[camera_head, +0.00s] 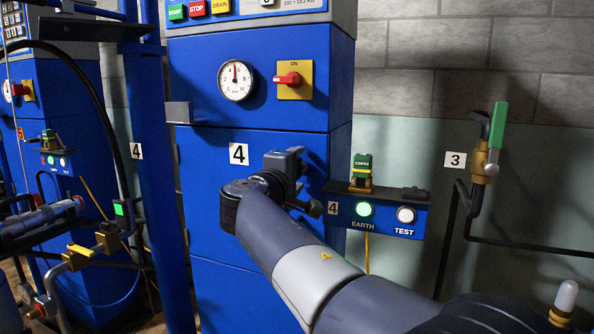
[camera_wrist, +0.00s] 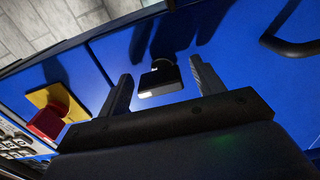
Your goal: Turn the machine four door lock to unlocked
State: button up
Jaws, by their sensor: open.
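The machine four cabinet is blue, with a white "4" label (camera_head: 239,154) on its door (camera_head: 205,190). My gripper (camera_head: 300,185) is in front of the right side of this door, and my arm hides part of it. In the wrist view my gripper (camera_wrist: 160,70) is open, one finger on each side of a black knob (camera_wrist: 160,82) with a pale mark on its end, which appears to be the door lock. The fingers look apart from the knob. The knob's lettering cannot be read, and it is hidden in the head view.
A red switch on a yellow plate (camera_head: 294,80) and a gauge (camera_head: 236,80) sit above the door. A bracket with EARTH and TEST lights (camera_head: 385,213) juts out right of the gripper. A black handle (camera_wrist: 290,45) shows in the wrist view. A green-handled valve (camera_head: 496,125) is further right.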

jog(key=p+v, duration=0.1)
jog(key=v, duration=0.9)
jog(key=shift+s, duration=0.15)
jog(key=b+x, duration=0.1)
jog(key=x, duration=0.9)
jog(key=shift+w+d, duration=0.1)
jog(key=shift+w, duration=0.25)
jog(key=shift+w+r, duration=0.1)
